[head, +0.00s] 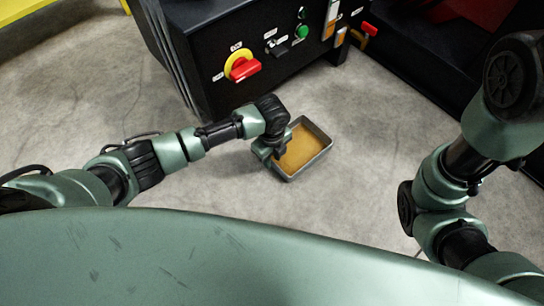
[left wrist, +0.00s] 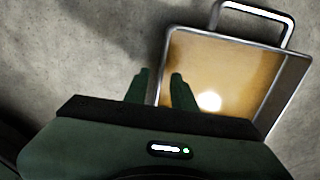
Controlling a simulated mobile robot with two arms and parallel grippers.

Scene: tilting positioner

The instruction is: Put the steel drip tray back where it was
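The steel drip tray (head: 325,151) is a shallow grey rectangular pan with amber-brown liquid in it. It appears to be on the concrete floor in front of the black machine cabinet. My left gripper (head: 277,158) is at the tray's left side. In the left wrist view, the tray (left wrist: 288,86) has a bright loop handle at its far end. There the fingers of my left gripper (left wrist: 159,80) are apart, one outside the tray's left wall and one over its inside. Whether they touch the wall is unclear. My right gripper is outside both views.
The black cabinet (head: 185,45) stands just behind the tray, with a red-and-yellow rotary switch (head: 241,66) and a green button (head: 302,32) on its face. Grey concrete floor (head: 390,120) is clear to the tray's right. A yellow edge (head: 25,10) shows at the top left.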

